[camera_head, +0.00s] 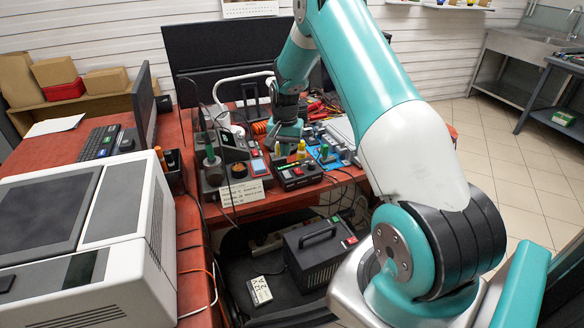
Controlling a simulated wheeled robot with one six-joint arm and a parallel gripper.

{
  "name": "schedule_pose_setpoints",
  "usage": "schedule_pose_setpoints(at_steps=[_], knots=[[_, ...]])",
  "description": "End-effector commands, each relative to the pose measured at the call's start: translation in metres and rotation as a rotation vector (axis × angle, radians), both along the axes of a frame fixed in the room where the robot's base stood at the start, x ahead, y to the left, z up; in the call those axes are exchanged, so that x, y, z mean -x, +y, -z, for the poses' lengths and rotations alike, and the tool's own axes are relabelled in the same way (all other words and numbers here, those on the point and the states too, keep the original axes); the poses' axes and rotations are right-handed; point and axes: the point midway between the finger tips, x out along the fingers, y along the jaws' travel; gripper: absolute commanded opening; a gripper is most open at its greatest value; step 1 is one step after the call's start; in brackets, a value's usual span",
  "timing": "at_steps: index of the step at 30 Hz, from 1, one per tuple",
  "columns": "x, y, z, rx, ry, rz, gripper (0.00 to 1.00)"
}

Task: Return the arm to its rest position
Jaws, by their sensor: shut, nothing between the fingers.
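My teal and white arm (375,90) rises from its base at the lower right, bends over the top and comes down to the cluttered red bench. My gripper (280,146) points down at the bench's middle, among small devices and tools. It is small in the picture and partly hidden by things around it. It looks shut and I see nothing held in it. I cannot tell whether it touches anything below it.
The red bench (190,235) carries a soldering station (212,173), a black box with buttons (298,174) and a blue mat (328,156). A large grey-white machine (85,240) stands at left. Dark monitors (237,45) stand behind. Open tiled floor (520,165) lies to the right.

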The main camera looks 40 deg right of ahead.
Motion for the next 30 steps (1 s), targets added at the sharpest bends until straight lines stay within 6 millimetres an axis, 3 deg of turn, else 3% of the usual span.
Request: schedule_pose_setpoints(at_steps=[16, 20, 23, 26, 30], knots=[[0.000, 0.000, -0.001, -0.001, 0.001, 0.000, 0.00], [-0.002, 0.014, -0.014, -0.007, -0.010, -0.045, 0.00], [-0.003, 0.051, -0.045, -0.025, -0.035, -0.158, 0.00], [0.007, 0.110, -0.089, -0.057, -0.071, -0.340, 0.00], [0.047, 0.198, -0.148, -0.111, -0.124, -0.640, 0.00]])
